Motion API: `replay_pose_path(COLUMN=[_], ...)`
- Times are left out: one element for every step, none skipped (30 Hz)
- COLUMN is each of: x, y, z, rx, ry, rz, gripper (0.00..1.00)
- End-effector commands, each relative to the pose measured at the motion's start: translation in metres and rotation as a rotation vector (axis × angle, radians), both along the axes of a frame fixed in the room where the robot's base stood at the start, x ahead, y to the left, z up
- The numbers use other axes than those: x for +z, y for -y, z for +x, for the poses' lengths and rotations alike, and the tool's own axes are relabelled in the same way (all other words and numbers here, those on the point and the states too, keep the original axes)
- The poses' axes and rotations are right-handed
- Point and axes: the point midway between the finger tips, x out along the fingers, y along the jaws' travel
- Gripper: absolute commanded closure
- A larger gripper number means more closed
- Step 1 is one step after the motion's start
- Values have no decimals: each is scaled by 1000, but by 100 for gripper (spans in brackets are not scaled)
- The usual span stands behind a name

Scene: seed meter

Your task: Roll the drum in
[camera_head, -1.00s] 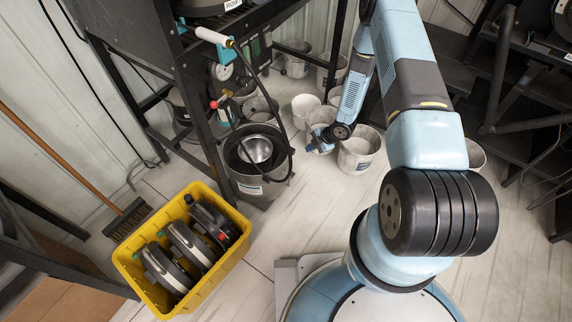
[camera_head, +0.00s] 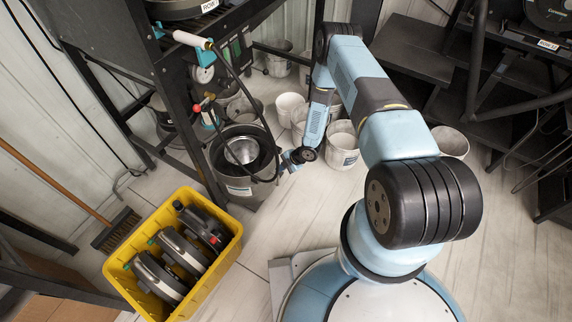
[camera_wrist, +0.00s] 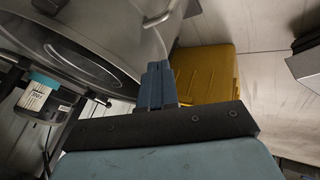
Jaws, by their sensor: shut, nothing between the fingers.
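My gripper (camera_head: 285,163) is shut and empty, low beside the right rim of the dark bucket (camera_head: 240,188). In the wrist view its blue fingers (camera_wrist: 156,78) are together. A large round grey housing (camera_wrist: 85,55) with a dark ring and a metal handle fills the upper left of that view, left of the fingers; I cannot tell whether they touch. I cannot tell for sure which part is the drum. A round unit (camera_head: 172,9) sits on top of the black rack, cut off by the frame edge.
A yellow crate (camera_head: 232,252) with several round meters stands on the floor; it also shows beyond my fingers (camera_wrist: 225,75). A black hose loops over the bucket near my gripper. White pails (camera_head: 342,150) stand behind.

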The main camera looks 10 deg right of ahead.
Motion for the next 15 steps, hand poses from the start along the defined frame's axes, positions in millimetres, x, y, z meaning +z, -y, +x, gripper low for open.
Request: replay_pose_path(x=[-4,-3,-2,-2,-2,-2,-2,-2,-2,-2,-2,-2,-2,-2,-2], y=[-5,-8,-11,-14,-16,-18,-20,-21,-23,-24,-25,-25,-26,-26,-26], z=[3,8,14,16,19,22,24,26,28,29,30,31,32,32,33], rx=[0,0,0,0,-1,0,0,0,-1,-1,0,0,0,0,0], ry=[1,2,3,3,2,2,1,1,0,0,1,0,0,0,0], rz=[0,1,1,1,0,0,0,1,1,1,1,0,0,0,0], gripper=[100,100,100,100,100,100,100,100,100,100,100,100,100,100,100])
